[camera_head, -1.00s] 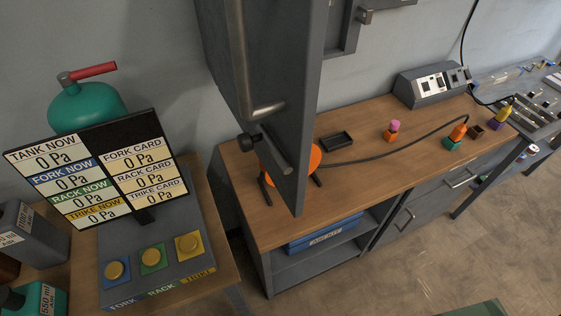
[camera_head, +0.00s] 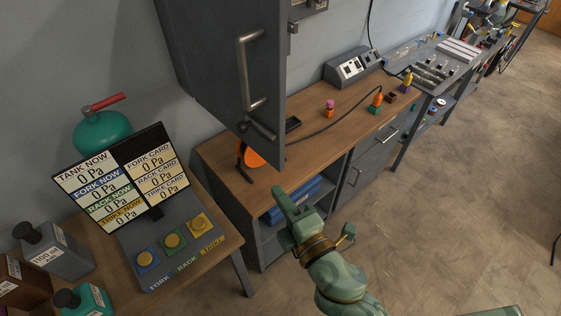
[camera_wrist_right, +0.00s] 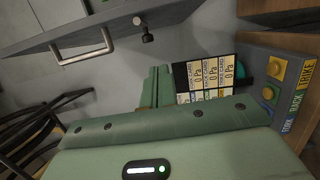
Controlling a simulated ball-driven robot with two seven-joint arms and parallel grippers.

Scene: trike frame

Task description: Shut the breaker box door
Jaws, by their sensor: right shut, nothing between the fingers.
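The grey breaker box door (camera_head: 215,75) hangs open at top centre, swung out from the wall, with a metal bar handle (camera_head: 243,72) on its face. Part of the box (camera_head: 306,6) shows at the top edge, to the right of the door. In the right wrist view the door (camera_wrist_right: 150,14) and its handle (camera_wrist_right: 84,46) are at the top. My right gripper (camera_head: 284,202) is shut and empty, below the door's lower corner and apart from it. Its fingers show in the right wrist view (camera_wrist_right: 155,88). My left gripper is not in view.
A wooden workbench (camera_head: 225,155) runs along the wall under the door. A gauge panel (camera_head: 125,180) with coloured buttons stands on a table at left, near a teal tank (camera_head: 103,132). Open floor (camera_head: 450,210) lies to the right.

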